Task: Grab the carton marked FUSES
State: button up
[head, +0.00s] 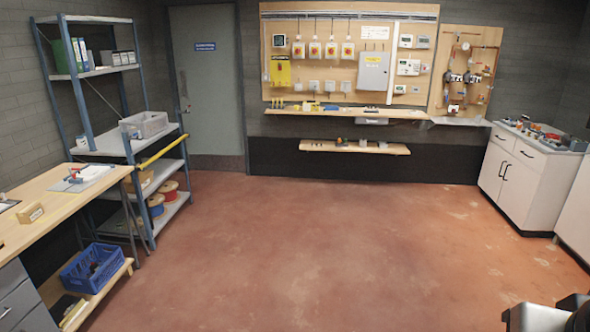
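A small tan carton (31,212) stands on the wooden workbench at the left. It has a mark on its front face, too small to read, so I cannot tell whether it says FUSES. Another tan box (141,184) sits on a lower shelf of the metal rack, with no readable mark. My gripper's fingers are not in view; only a grey and black part, which looks like mine, shows at the bottom right corner.
The workbench (68,202) runs along the left, with a blue crate (92,268) on its low shelf. The blue-post rack (107,148) stands behind it. A white cabinet (513,180) is at the right. The red floor (330,240) between is clear.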

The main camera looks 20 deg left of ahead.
aim_at(28, 215)
jog(key=u, duration=2.55)
jog(key=i+l+z, duration=0.1)
jog(key=i+z, duration=0.35)
jog(key=i, duration=3)
jog(key=i+u, duration=0.3)
jog(key=i, duration=0.15)
jog(key=i+l+u, duration=0.1)
jog(key=i+u, duration=0.25)
jog(key=i+l+u, duration=0.3)
jog(key=i, duration=0.2)
jog(key=i+u, duration=0.25)
jog(key=i+l+u, duration=0.1)
jog(key=i+u, duration=0.2)
